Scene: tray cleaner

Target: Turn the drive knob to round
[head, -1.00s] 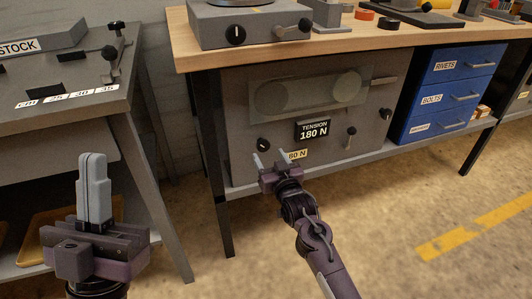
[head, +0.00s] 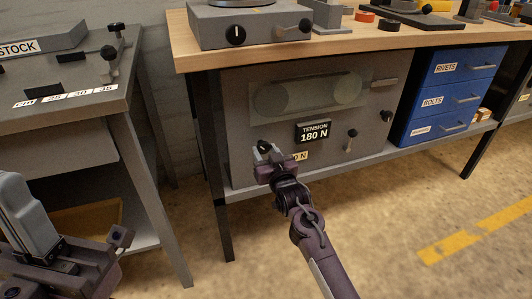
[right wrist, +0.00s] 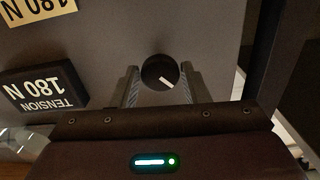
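A round black knob (head: 264,144) with a white pointer mark sits at the lower left of the grey panel under the workbench. No lettering that names it is readable. My right gripper (head: 265,151) is at this knob. In the right wrist view, the knob (right wrist: 160,72) lies between the two narrowed fingertips, one close on each side, with its white mark tilted. My left gripper (head: 25,215) is at the lower left, away from the panel, with its grey fingers together and nothing visible between them.
The grey panel (head: 235,115) bears a black tension display (head: 315,132) reading 180 N, a clear belt window and small levers. A grey box (head: 240,20) with another black knob stands on the bench above. Blue drawers (head: 445,95) are to the right, a grey stock table (head: 75,85) left.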

